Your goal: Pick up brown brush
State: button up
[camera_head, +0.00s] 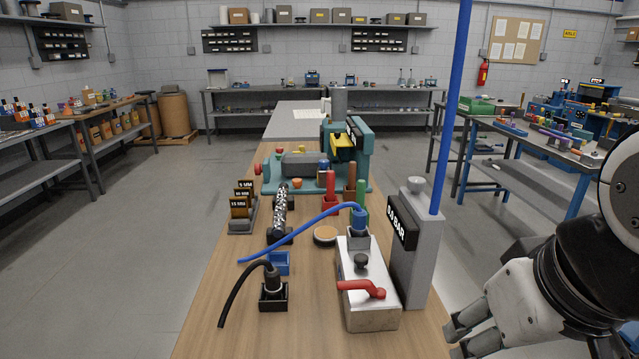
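A low round piece with a tan top and darker side (325,235) lies on the wooden bench; it looks most like the brown brush, but I cannot make out bristles. It sits left of the blue hose fitting (358,222) and behind the white valve block (366,285). My gripper (456,338) is at the lower right, beside the bench's right edge, well to the right of and nearer than the round piece. Nothing shows held in it. Its fingertips are partly cut off by the frame, so its opening is unclear.
A tall grey gauge block (420,245) with a blue pole (450,110) stands between my gripper and the round piece. A red handle (362,288), a blue hose (290,232) and a black cable socket (273,292) are nearby. A teal machine (362,160) stands behind.

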aim_at(353, 165)
jog(key=k+z, duration=0.1)
jog(key=k, duration=0.55)
jog(key=l+z, duration=0.2)
jog(key=z, duration=1.5)
jog(key=i+l+z, duration=0.2)
jog(key=i, duration=1.2)
jog(key=i+j+u, duration=0.15)
jog(key=i+u, duration=0.65)
jog(key=i+l+u, duration=0.15)
jog(key=i+u, duration=0.25)
jog(key=i+j+u, duration=0.25)
jog(key=i+u, duration=1.05)
jog(key=i+l+u, duration=0.4)
jog(key=i+u, duration=0.25)
jog(key=u, duration=0.25)
jog(key=i+u, duration=0.3)
jog(key=u, duration=0.2)
jog(key=i, duration=0.35)
